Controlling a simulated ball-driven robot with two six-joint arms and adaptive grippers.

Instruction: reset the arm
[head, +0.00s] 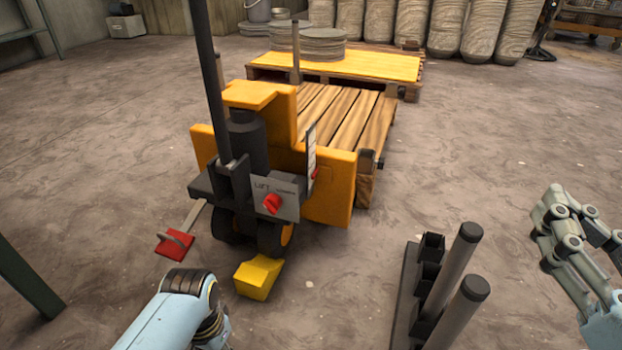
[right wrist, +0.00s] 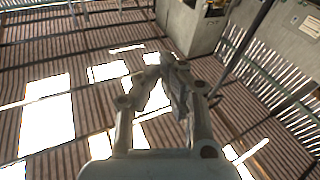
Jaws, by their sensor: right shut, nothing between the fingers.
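My right gripper (head: 551,209) is at the right edge of the head view, raised over open floor, with nothing held. Its fingers are shut; they also show in the right wrist view (right wrist: 166,72), against a ribbed brown surface with bright white panels. My left arm (head: 178,305) comes in at the bottom, left of the middle. Its gripper is not visible. A yellow pallet jack (head: 327,195) stands ahead, with a red knob (head: 272,203) on its control panel. My right gripper is well apart from it, to its right.
A wooden pallet (head: 345,110) sits behind the jack's yellow body. A yellow-topped pallet (head: 365,66) farther back carries stacked round discs (head: 322,44). A yellow wedge (head: 258,276) is by the jack's wheels. A dark rack with grey cylinders (head: 452,270) stands between my arms.

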